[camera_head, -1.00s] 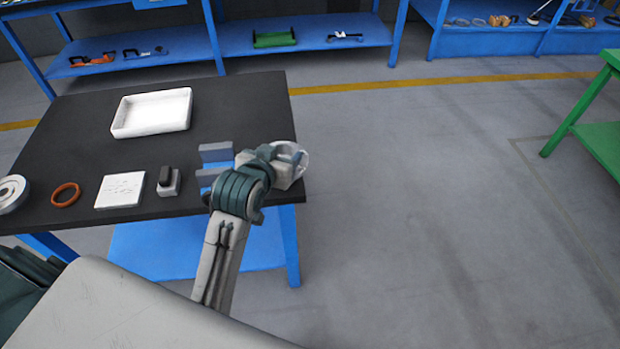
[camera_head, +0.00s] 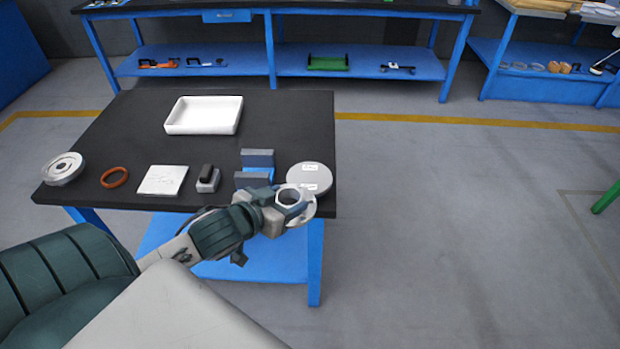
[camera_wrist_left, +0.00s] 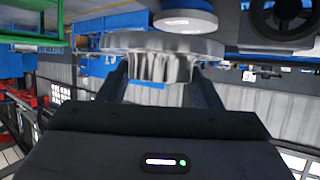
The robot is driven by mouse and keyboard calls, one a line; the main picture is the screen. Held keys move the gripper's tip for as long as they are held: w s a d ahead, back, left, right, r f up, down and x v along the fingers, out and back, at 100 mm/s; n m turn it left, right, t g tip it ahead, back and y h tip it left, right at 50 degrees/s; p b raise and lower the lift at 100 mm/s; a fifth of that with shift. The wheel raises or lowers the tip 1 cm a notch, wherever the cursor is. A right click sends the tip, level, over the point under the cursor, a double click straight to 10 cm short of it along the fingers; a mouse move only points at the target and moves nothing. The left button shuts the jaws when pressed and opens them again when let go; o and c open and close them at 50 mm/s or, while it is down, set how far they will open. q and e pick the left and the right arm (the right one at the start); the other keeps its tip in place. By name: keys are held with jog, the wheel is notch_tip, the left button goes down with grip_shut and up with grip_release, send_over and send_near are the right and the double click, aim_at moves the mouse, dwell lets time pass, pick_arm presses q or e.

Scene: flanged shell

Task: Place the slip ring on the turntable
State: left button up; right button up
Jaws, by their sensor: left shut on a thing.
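The slip ring, a silver ring (camera_head: 287,196) with a wide flange, is in my left gripper (camera_head: 283,211). In the left wrist view the two dark fingers of my left gripper (camera_wrist_left: 163,92) are shut on the ribbed body of the slip ring (camera_wrist_left: 160,66), with its flange beyond the fingertips. A round pale grey disc with white labels, which looks like the turntable (camera_head: 310,174), is at the right front of the black table. The ring is in front of it and overlaps its near edge in the picture; I cannot tell the height gap. My right gripper is not in view.
On the black table (camera_head: 290,115) are a white tray (camera_head: 203,115), a blue-grey bracket (camera_head: 257,159), a small block with a black top (camera_head: 208,179), a white plate (camera_head: 162,180), an orange ring (camera_head: 114,177) and a silver flanged disc (camera_head: 62,168). Open floor lies right.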

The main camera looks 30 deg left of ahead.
pick_arm(q)
jog(key=shift+s+d+r, duration=0.1)
jog(key=shift+s, duration=0.3)
jog(key=shift+h, duration=0.3)
jog(key=w, duration=0.2)
jog(key=w+a, duration=0.1)
jog(key=w, duration=0.3)
jog(key=shift+a+f, duration=0.2)
jog(key=shift+a, duration=0.2)
jog(key=p, duration=0.1)
send_over(306, 181)
jog(key=shift+s+d+f, duration=0.1)
jog(key=shift+s+f, duration=0.25)
jog(key=shift+f, duration=0.1)
jog(key=shift+w+a+f, duration=0.1)
jog(key=shift+w+a, duration=0.1)
jog(key=shift+w, duration=0.35)
jog(key=shift+f+p, duration=0.35)
jog(key=shift+f, duration=1.4)
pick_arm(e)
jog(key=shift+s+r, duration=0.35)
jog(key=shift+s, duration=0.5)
pick_arm(q)
jog(key=o, duration=1.3)
jog(key=shift+f, duration=0.25)
jog(key=o, duration=0.4)
jog(key=shift+s+r, duration=0.1)
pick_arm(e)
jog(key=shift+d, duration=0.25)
